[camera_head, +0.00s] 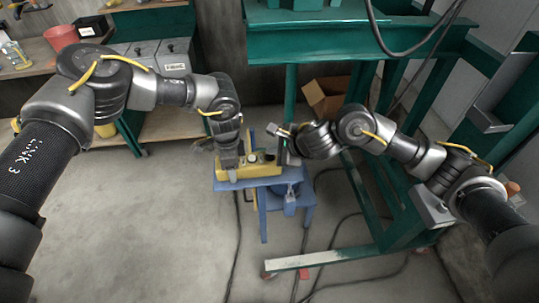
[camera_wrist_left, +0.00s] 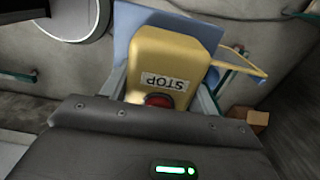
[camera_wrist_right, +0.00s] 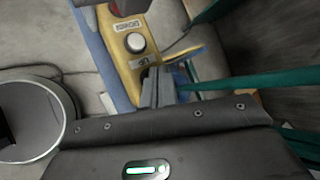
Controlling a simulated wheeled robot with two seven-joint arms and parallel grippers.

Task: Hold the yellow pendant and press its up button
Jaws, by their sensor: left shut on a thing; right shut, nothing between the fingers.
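The yellow pendant (camera_head: 262,169) lies on a small blue stand (camera_head: 240,184) in the head view. My left gripper (camera_head: 228,165) is shut on its left end from above. In the left wrist view the pendant (camera_wrist_left: 168,55) shows a STOP label and a red button (camera_wrist_left: 159,100) between my left fingers. My right gripper (camera_head: 286,157) is at the pendant's right end. In the right wrist view its shut, empty fingers (camera_wrist_right: 160,82) are beside the UP label (camera_wrist_right: 141,62) on the pendant (camera_wrist_right: 117,40). They hide the button there; I cannot tell if they touch it. A white button (camera_wrist_right: 135,42) shows beyond.
A green steel frame (camera_head: 345,256) stands to the right, with cables on the floor around it. An open cardboard box (camera_head: 326,97) is behind. A workbench (camera_head: 172,124) is at the back left. The floor at the front left is clear.

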